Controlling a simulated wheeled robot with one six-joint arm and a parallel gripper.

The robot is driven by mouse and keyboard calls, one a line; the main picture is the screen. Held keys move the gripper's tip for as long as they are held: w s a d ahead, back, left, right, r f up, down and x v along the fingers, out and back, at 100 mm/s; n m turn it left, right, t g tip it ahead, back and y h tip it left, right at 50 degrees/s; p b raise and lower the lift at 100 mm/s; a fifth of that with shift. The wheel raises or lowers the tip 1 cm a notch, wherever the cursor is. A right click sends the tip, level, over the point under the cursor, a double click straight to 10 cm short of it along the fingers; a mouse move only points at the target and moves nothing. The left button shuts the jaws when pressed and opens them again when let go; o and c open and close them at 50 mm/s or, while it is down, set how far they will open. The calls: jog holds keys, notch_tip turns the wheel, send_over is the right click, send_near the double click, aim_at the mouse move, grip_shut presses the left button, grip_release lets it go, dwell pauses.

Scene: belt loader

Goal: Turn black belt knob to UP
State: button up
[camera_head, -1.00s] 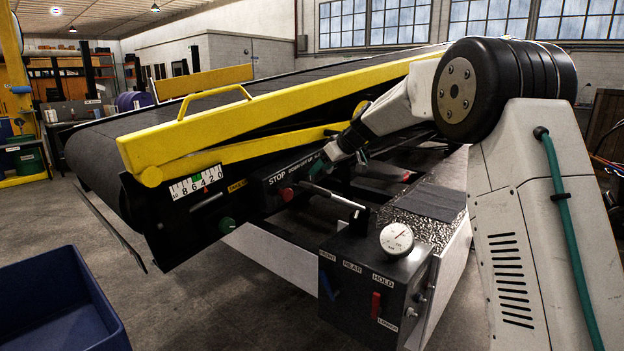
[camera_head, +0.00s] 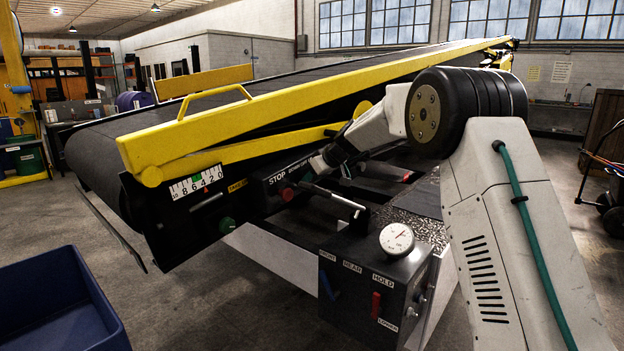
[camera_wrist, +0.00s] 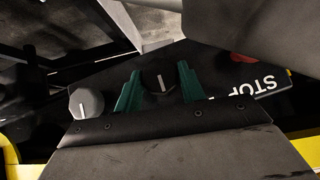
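The black belt knob (camera_wrist: 158,86) shows in the wrist view as a dark round knob with a white pointer line, near upright in that picture. My gripper (camera_wrist: 158,90) has its two green fingers apart, one on each side of the knob. I see dark gaps between fingers and knob, and cannot tell whether either touches. In the head view my gripper (camera_head: 322,165) is at the dark control panel (camera_head: 262,190), near the DOWN OFF UP label, which is partly hidden. The knob is hidden there.
A red stop button (camera_head: 287,193) is beside my gripper, and a grey knob (camera_wrist: 86,103) is on its other side in the wrist view. A metal lever (camera_head: 332,195) and a control box (camera_head: 370,290) with a gauge (camera_head: 397,238) stand below. A blue bin (camera_head: 60,300) is front left.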

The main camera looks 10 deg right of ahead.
jog(key=shift+d, duration=0.1)
jog(key=m+g+y, duration=0.1)
jog(key=y, duration=0.1)
jog(key=m+g+y, duration=0.1)
jog(key=y, duration=0.1)
jog(key=m+g+y, duration=0.1)
jog(key=y, duration=0.1)
jog(key=shift+w+d+f+m, duration=0.15)
jog(key=shift+w+d+m, duration=0.15)
jog(key=shift+m, duration=0.1)
dwell(0.3)
dwell(0.5)
jog(key=o, duration=0.9)
jog(key=shift+d, duration=0.1)
jog(key=shift+o, duration=0.2)
jog(key=v, duration=0.7)
jog(key=shift+d, duration=0.3)
